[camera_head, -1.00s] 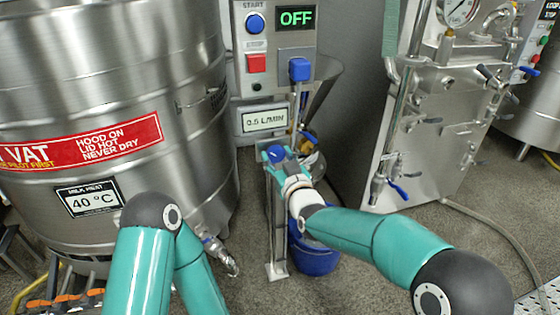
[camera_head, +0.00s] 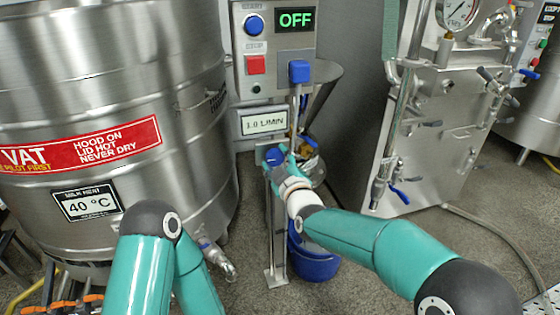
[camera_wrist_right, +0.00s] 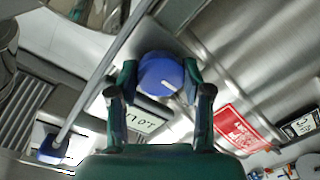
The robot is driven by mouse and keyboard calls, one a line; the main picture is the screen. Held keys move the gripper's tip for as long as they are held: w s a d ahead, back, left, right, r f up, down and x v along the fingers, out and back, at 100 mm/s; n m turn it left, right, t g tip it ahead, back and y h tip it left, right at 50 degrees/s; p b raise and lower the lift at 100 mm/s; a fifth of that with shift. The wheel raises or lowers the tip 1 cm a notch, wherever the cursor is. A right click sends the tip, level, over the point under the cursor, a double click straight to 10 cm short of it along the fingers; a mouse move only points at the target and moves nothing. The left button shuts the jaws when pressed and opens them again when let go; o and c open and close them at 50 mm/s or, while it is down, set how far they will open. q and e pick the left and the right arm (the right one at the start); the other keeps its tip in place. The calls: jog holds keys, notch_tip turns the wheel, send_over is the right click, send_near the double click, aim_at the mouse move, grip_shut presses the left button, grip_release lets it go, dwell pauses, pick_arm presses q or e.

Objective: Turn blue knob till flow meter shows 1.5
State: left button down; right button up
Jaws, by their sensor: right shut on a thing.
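The blue knob (camera_head: 275,157) is on the front of the stand below the control box. It also shows in the right wrist view (camera_wrist_right: 160,76), round with a white pointer mark. My right gripper (camera_head: 279,161) is shut on it, with a finger on each side in the right wrist view (camera_wrist_right: 160,84). The flow meter display (camera_head: 264,123) just above the knob reads 1.0 L/MIN. It is partly hidden by the gripper in the wrist view. My left arm shows at the lower left of the head view, but no left gripper fingers can be made out.
The control box (camera_head: 276,45) carries a blue start button, a red stop button and a display reading OFF. A steel vat (camera_head: 190,120) stands close on the left. A blue bucket (camera_head: 314,262) is below the knob. A steel machine (camera_head: 440,110) stands on the right.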

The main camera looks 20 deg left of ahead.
jog(key=shift+w+d+r, duration=0.1)
jog(key=shift+r, duration=0.05)
jog(key=o, duration=1.1)
jog(key=shift+c, duration=0.2)
jog(key=shift+o, duration=0.5)
jog(key=v, duration=1.2)
jog(key=shift+f, duration=0.25)
